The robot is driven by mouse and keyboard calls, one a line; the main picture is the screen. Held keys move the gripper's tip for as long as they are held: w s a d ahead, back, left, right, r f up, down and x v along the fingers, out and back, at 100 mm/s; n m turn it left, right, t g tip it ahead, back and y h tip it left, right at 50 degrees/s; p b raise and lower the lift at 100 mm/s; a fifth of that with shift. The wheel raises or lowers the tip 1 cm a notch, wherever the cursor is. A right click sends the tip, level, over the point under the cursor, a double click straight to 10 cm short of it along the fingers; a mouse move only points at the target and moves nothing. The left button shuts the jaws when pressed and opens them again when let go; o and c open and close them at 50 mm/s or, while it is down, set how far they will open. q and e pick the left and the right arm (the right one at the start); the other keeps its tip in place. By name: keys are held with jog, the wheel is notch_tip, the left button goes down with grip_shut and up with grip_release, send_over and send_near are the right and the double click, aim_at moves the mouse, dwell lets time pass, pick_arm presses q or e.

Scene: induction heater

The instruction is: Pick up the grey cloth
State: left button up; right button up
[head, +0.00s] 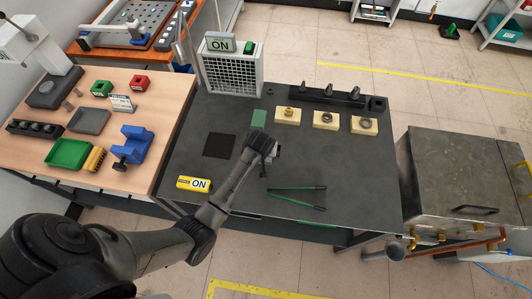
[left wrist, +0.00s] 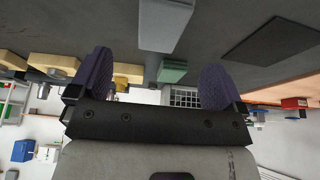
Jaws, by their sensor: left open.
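A folded light grey piece that looks like the grey cloth (left wrist: 162,25) lies on the dark table at the top of the left wrist view. In the head view, a small grey patch (head: 274,152) shows beside my left gripper (head: 268,147), mostly hidden by it. My left gripper, also in the left wrist view (left wrist: 155,82), is open, with its two purple pads wide apart. Nothing shows held between them. The cloth appears apart from the pads; its exact height relative to them is unclear. My right gripper is in neither view.
A green block (head: 259,118) stands just beyond the gripper. A black square (head: 219,145) lies to its left, and green-handled tongs (head: 298,190) lie to the right. Yellow blocks (head: 287,116) with metal parts stand behind.

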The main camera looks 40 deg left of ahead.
pick_arm(q)
jog(key=shift+w+b+x, duration=0.2)
jog(key=shift+b+x, duration=0.25)
jog(key=shift+x, duration=3.1)
jog(key=shift+w+a+f, duration=0.1)
jog(key=shift+a+f, duration=0.15)
jog(key=shift+a, duration=0.05)
jog(key=shift+f, duration=0.2)
jog(key=shift+c, duration=0.4)
jog(key=c, duration=0.9)
